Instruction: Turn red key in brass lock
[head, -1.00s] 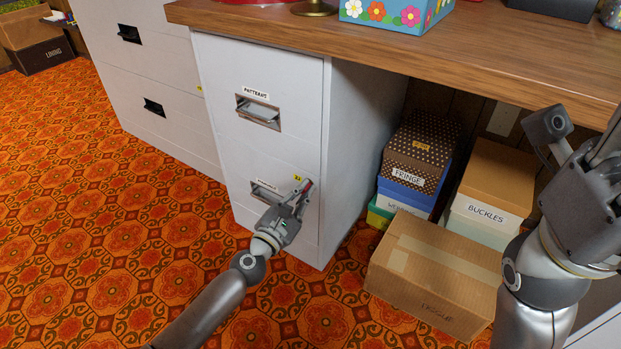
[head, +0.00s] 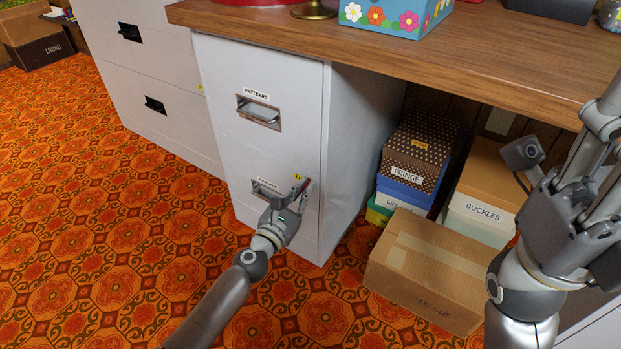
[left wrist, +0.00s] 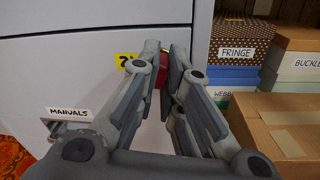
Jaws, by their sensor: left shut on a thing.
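The red key (left wrist: 162,74) shows in the left wrist view as a small red piece between my left gripper's fingertips (left wrist: 165,65). A sliver of brass colour shows just beyond it, and the rest of the lock is hidden by the fingers. In the head view my left gripper (head: 301,193) is shut on the key at the lower drawer's right edge, on the front of the light grey filing cabinet (head: 262,150). My right gripper (head: 590,170) is raised at the right, partly cut off by the frame; its opening is unclear.
A yellow number tag (left wrist: 124,60) and a "MANUALS" label (left wrist: 69,112) are close to the key. Labelled boxes (head: 405,175) and a cardboard box (head: 430,268) stand right of the cabinet under the wooden worktop (head: 480,60). Patterned carpet (head: 110,220) lies open at left.

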